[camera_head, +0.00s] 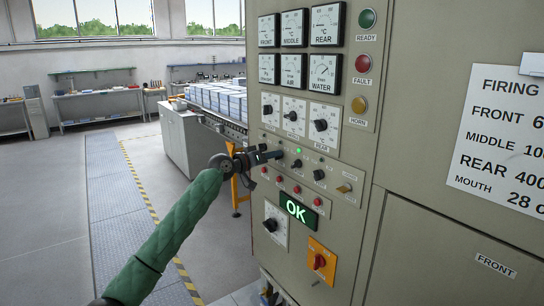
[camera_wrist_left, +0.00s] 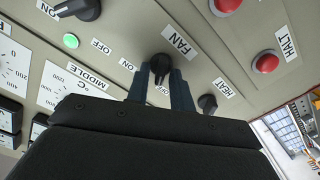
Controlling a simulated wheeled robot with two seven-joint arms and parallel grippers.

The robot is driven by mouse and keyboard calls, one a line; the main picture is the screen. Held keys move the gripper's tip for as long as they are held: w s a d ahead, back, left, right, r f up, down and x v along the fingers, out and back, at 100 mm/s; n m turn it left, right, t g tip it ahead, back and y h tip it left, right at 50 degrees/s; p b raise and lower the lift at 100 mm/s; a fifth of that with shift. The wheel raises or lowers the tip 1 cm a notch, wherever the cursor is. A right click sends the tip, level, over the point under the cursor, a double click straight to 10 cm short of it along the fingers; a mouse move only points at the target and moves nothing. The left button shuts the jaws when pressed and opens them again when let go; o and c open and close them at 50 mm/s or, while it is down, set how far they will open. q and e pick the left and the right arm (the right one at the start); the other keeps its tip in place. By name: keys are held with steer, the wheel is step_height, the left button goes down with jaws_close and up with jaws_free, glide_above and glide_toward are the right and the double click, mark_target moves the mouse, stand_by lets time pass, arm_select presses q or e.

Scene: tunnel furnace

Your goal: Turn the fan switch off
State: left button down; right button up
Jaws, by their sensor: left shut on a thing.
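The fan switch (camera_wrist_left: 160,65) is a black rotary knob under the FAN label in the left wrist view. My left gripper (camera_wrist_left: 160,78) has one finger on each side of it and is shut on it. In the head view my left gripper (camera_head: 278,156) reaches the control panel from the left and hides the switch. ON and OFF labels sit around the knob, but the exact setting cannot be told. My right gripper is in neither view.
Close by are the HEAT knob (camera_wrist_left: 207,102), the red HALT button (camera_wrist_left: 265,62), and another black knob (camera_wrist_left: 80,10) beside a lit green lamp (camera_wrist_left: 70,40). A green OK display (camera_head: 299,211) and an orange switch plate (camera_head: 322,262) sit lower. The floor at left is clear.

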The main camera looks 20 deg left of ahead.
arm_select(q)
steer(key=shift+n, duration=0.6)
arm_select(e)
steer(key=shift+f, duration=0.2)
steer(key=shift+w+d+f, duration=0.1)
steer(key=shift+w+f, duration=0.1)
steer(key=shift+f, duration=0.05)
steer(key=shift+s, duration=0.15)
arm_select(q)
steer(key=c, duration=1.5)
jaws_free()
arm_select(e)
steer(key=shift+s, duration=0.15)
arm_select(q)
steer(key=shift+b+v, duration=1.55)
steer(key=shift+v, duration=2.3)
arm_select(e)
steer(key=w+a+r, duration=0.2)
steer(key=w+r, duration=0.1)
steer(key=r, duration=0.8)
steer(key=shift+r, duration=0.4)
